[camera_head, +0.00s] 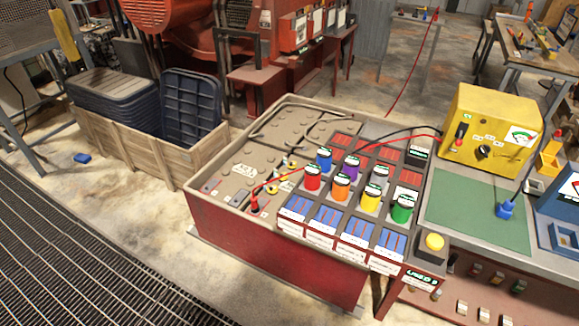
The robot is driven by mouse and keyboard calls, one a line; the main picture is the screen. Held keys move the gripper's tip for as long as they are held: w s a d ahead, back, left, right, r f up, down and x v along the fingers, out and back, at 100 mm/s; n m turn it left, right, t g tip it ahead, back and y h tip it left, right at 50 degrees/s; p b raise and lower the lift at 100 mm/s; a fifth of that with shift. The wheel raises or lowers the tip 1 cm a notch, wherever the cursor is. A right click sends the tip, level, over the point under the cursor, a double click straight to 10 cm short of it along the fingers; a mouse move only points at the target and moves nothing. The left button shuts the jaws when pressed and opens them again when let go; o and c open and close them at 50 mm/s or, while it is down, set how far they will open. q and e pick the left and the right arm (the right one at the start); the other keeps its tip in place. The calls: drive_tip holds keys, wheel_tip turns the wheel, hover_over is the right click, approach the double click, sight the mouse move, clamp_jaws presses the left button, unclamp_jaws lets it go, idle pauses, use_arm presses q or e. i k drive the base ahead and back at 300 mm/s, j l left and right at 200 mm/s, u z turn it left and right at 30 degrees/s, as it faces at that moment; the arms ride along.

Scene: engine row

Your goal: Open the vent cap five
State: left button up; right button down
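A large red-sided battery case (270,245) stands in the middle with a tan top (262,150). Small yellow fittings (272,190) and pale ones sit on that top, some perhaps vent caps. I cannot read any numbers to tell which is five, nor whether any is open. A red clamp (254,201) with a red cable is at the top's front left. Neither of my grippers shows in the view.
A rack with several coloured canisters, such as a red one (313,178) and a green one (402,209), covers the right of the case. A yellow meter box (490,125) and green mat (480,210) are right. A wooden crate (150,145) stands left.

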sight(291, 165)
drive_tip(key=i+j+z, duration=0.15)
drive_tip(key=z, duration=0.25)
drive_tip(key=j+z, duration=0.4)
drive_tip(key=i+j+z, duration=0.15)
drive_tip(key=z, duration=0.3)
drive_tip(key=j+z, duration=0.4)
drive_tip(key=l, duration=0.1)
